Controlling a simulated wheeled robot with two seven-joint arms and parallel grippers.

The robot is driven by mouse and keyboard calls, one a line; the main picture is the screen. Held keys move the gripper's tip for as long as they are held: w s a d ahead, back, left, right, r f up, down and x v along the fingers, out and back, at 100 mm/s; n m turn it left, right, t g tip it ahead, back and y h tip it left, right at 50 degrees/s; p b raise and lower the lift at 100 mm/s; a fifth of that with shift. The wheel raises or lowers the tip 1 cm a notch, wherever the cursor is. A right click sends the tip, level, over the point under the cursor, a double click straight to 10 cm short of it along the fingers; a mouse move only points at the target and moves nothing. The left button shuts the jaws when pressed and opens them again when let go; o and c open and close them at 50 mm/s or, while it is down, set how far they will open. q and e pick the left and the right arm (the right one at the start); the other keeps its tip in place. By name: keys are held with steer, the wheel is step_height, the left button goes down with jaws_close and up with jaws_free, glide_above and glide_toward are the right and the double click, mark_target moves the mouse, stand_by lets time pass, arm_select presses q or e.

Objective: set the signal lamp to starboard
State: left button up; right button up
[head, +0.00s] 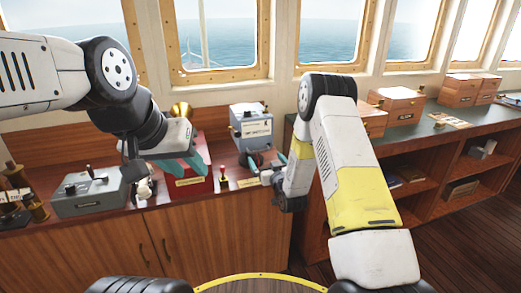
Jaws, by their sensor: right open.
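I cannot tell for sure which device is the signal lamp. A blue-grey box (251,124) with a labelled front stands on the wooden counter at the middle. A grey box (88,195) with a small upright lever on top stands further left. My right gripper (264,162) is open, low in front of the blue-grey box, with teal fingers. I cannot tell whether it touches anything. My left gripper (186,166) is over a red box (192,190) with a label plate. Its teal fingers show, but their gap is unclear. My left gripper partly hides the red box.
A small red-topped knob (223,174) stands on the counter between my grippers. A brass horn (181,110) is behind my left gripper. Brass fittings (22,190) stand at far left. Wooden boxes (399,104) sit on the right-hand shelf unit, and open floor lies at lower right.

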mark_target(247, 151)
steer(key=shift+x, duration=3.85)
steer(key=shift+f, duration=0.1)
steer(key=c, duration=1.8)
steer(key=shift+s+a+m+t+h, duration=0.2)
steer(key=shift+a+m+h, duration=0.25)
steer(key=shift+a+h, duration=0.2)
steer(key=shift+s+a+m+t+h, duration=0.1)
steer(key=shift+a+m+t+h, duration=0.1)
steer(key=shift+a+m+h, duration=1.1)
steer(key=shift+h, duration=0.55)
steer(key=shift+a+m+h, duration=0.65)
steer(key=shift+a+h, duration=0.1)
steer(key=shift+h, duration=0.45)
steer(key=o, duration=1.8)
